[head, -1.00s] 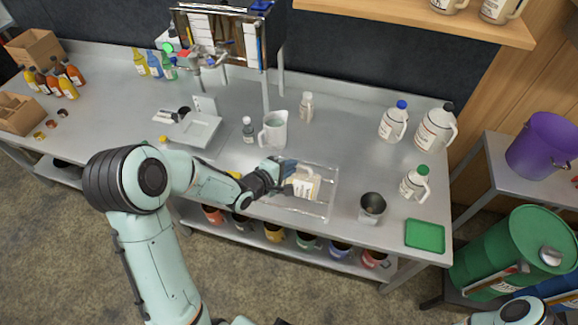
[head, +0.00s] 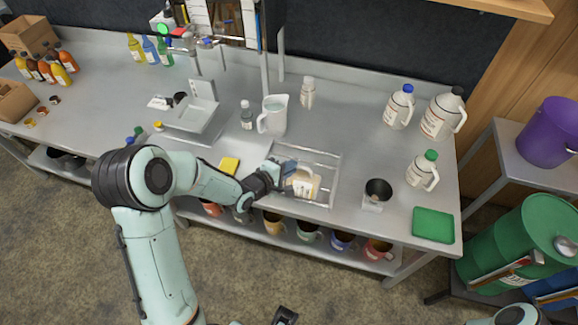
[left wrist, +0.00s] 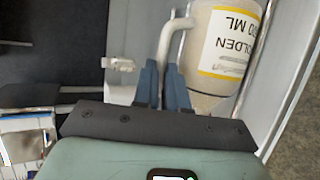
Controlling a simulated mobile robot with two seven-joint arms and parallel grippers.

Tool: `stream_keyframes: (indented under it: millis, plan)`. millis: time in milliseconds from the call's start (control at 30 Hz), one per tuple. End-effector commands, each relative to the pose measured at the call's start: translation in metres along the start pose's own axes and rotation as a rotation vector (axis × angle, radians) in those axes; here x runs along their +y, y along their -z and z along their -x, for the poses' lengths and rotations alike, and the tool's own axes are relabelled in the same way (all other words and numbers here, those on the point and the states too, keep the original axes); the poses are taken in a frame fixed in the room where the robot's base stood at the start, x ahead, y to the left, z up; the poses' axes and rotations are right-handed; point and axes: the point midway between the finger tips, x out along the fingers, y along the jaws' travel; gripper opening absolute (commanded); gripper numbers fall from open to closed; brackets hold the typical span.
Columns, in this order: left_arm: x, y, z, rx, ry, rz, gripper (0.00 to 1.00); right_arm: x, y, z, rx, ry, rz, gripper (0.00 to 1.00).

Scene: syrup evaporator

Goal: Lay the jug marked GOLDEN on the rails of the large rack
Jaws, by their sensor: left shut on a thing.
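The jug marked GOLDEN (head: 304,186) is a pale jug with an amber-edged white label, lying on its side over the near part of a metal rail rack (head: 334,165). In the left wrist view the jug (left wrist: 222,45) shows "GOLDEN" upside down. My left gripper (head: 288,169) is at its upper left, with its blue fingers (left wrist: 166,80) shut on the jug's handle. I cannot tell whether the jug's weight rests on the rails. A dark part at the bottom edge of the head view may be my right gripper (head: 287,315); its jaws are unclear.
A clear pitcher (head: 274,115) and a small bottle (head: 246,115) stand behind the rack.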

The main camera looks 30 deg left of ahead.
Motion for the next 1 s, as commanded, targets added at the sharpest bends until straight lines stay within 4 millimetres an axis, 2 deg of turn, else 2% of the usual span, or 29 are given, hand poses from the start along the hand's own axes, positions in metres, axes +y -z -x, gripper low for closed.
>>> stream_keyframes:
  millis: [367,400,467,667,700,733,1000]
  plan:
    - [-0.0008,0.0002,-0.0020,-0.001,-0.007,-0.001,0.00,0.0009,-0.0001,-0.0025,-0.001,0.000,0.000,0.68]
    - [-0.0008,0.0002,-0.0020,-0.001,-0.007,-0.001,0.25,0.0009,-0.0001,-0.0025,-0.001,0.000,0.000,0.68]
    - [-0.0009,0.0003,-0.0019,-0.001,-0.007,-0.001,0.41,0.0009,-0.0001,-0.0025,-0.001,0.000,0.000,0.68]
    - [-0.0020,0.0004,-0.0019,-0.001,-0.004,-0.001,0.41,0.0009,-0.0001,-0.0025,-0.001,0.000,0.000,0.68]
    - [-0.0043,0.0008,-0.0017,0.000,0.002,0.000,0.32,0.0010,-0.0001,-0.0025,-0.001,0.000,0.000,0.68]
    - [-0.0044,0.0008,-0.0017,0.000,0.002,0.000,0.29,0.0010,-0.0001,-0.0026,-0.001,0.000,0.000,0.68]
    - [-0.0030,0.0007,-0.0018,0.000,-0.001,-0.001,0.29,0.0010,-0.0001,-0.0026,-0.001,0.000,0.000,0.68]
